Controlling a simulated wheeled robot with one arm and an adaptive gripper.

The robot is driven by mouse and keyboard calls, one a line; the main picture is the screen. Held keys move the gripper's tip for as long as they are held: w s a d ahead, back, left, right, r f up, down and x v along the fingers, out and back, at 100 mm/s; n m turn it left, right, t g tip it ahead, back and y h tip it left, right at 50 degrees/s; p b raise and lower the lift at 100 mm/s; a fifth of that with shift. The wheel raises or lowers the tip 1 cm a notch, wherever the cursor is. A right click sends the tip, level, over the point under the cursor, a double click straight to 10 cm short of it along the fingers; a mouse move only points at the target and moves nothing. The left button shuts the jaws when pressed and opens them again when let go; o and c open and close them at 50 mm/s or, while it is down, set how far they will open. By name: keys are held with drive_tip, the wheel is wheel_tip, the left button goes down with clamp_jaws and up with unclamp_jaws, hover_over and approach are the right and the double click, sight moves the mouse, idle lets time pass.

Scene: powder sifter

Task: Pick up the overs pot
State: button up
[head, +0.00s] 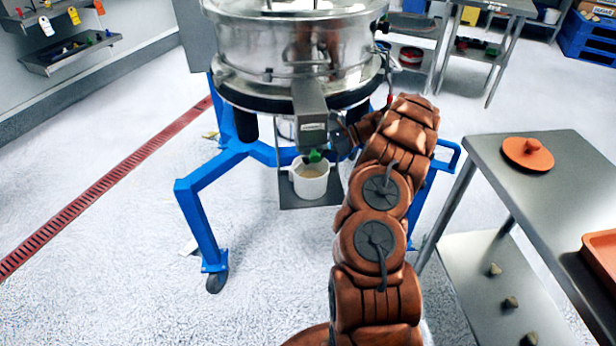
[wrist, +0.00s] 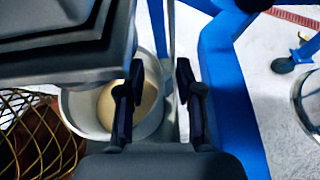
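The overs pot (head: 312,182) is a white pot with beige powder inside, standing upright on a small grey shelf (head: 290,202) below the sifter's metal outlet spout (head: 310,105). A green piece shows at its rim. In the wrist view the pot (wrist: 75,108) lies left of centre, partly behind the left finger and under a dark block. My gripper (wrist: 158,75) is open, its two fingers apart, with the pot's right side near the gap. I cannot tell whether a finger touches it. In the head view my arm hides most of the gripper.
The steel sifter (head: 285,45) stands on a blue wheeled frame (head: 195,195), whose blue bar (wrist: 225,80) runs close to the right finger. A gold mesh (wrist: 40,140) is at lower left. A steel table (head: 510,175) with an orange lid (head: 528,155) stands right.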

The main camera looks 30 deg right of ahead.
clamp_jaws()
idle(0.6)
